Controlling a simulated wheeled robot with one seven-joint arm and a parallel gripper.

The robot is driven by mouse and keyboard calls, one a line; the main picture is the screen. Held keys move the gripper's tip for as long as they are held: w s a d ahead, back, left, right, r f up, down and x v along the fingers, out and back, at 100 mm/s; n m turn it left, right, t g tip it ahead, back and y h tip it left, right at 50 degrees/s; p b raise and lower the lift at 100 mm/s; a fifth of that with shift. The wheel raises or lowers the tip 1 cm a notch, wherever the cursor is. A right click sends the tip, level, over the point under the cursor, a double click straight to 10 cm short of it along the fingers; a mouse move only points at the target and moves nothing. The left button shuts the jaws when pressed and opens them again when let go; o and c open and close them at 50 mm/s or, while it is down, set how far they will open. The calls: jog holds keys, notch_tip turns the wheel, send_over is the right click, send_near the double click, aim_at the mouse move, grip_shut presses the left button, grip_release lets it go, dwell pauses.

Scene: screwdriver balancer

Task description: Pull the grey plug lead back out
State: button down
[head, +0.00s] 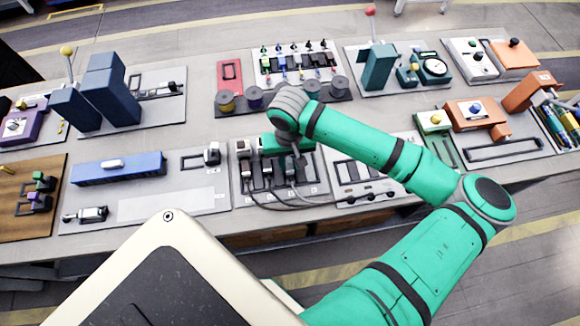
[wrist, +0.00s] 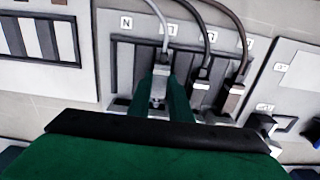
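The grey plug (wrist: 158,86) with its pale grey lead (wrist: 150,8) is in the middle of the wrist view, at the dark socket strip. My gripper (wrist: 161,92) points down over it, its two green fingers close together on either side of the plug. They appear to touch it. The fingers and hand hide the plug's lower end, so I cannot tell how deep it sits. In the head view my gripper (head: 287,160) is over the socket panel (head: 313,181), hiding part of it.
A black plug (wrist: 201,84) and a brown plug (wrist: 234,92) stand close to the right of my fingers, their leads curving away. In the head view a blue box (head: 118,168) lies on the panel to the left, and spools (head: 254,97) stand behind.

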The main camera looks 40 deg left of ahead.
jog(key=shift+s+a, duration=0.1)
jog(key=shift+s, duration=0.1)
jog(key=shift+s+d, duration=0.25)
jog(key=shift+d, duration=0.25)
dwell(0.4)
jog(key=c, duration=1.6)
grip_release()
jog(key=shift+r, duration=3.5)
